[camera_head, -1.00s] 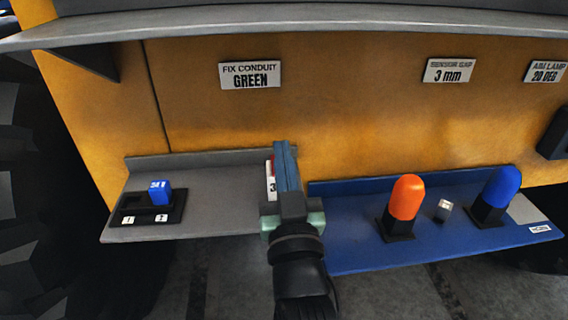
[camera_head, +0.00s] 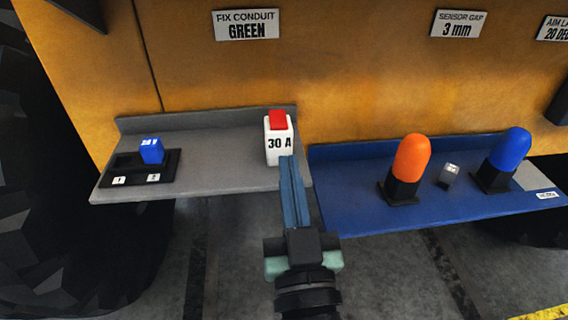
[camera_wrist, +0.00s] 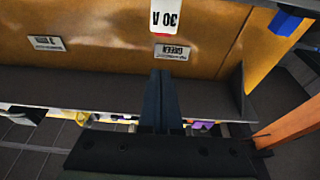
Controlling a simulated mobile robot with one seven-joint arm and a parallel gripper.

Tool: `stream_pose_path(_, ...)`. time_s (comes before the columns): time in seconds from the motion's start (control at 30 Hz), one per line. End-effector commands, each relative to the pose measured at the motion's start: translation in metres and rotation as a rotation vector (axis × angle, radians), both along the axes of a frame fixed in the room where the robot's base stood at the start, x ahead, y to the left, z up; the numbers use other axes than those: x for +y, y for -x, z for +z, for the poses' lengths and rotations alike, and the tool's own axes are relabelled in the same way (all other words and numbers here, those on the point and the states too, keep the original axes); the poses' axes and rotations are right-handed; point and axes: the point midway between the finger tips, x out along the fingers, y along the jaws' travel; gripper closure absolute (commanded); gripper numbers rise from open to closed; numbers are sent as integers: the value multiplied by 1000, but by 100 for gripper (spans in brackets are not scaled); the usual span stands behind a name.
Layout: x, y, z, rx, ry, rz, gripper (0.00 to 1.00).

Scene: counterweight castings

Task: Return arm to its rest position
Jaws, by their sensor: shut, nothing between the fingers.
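My gripper (camera_head: 290,162) is shut and empty. In the head view its blue-grey fingers point up at the front edge of the grey shelf, just below the white block marked 30 A (camera_head: 279,143) with a red top. From this view I cannot tell the exact gap between fingertips and block. In the wrist view my gripper (camera_wrist: 162,75) shows its fingers closed together, and the 30 A block (camera_wrist: 167,17) appears upside down at the top edge, apart from the fingers.
The grey shelf (camera_head: 215,172) holds a black two-slot holder (camera_head: 128,166) with a blue block (camera_head: 151,150). The blue shelf (camera_head: 350,205) carries an orange lamp (camera_head: 411,158), a blue lamp (camera_head: 513,150) and a small grey part (camera_head: 449,174). Open floor lies below both shelves.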

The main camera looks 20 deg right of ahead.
Motion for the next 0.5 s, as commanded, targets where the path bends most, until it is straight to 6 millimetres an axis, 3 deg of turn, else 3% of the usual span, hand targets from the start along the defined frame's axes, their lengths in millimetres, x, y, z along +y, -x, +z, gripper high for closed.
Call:
stream_pose_path(0.17,0,0,0,0,0,0,100)
stream_pose_path(0.27,6,-4,14,-22,5,14,100)
stream_pose_path(0.37,21,-13,50,-81,21,49,100)
stream_pose_path(0.5,56,-19,130,-207,48,123,100)
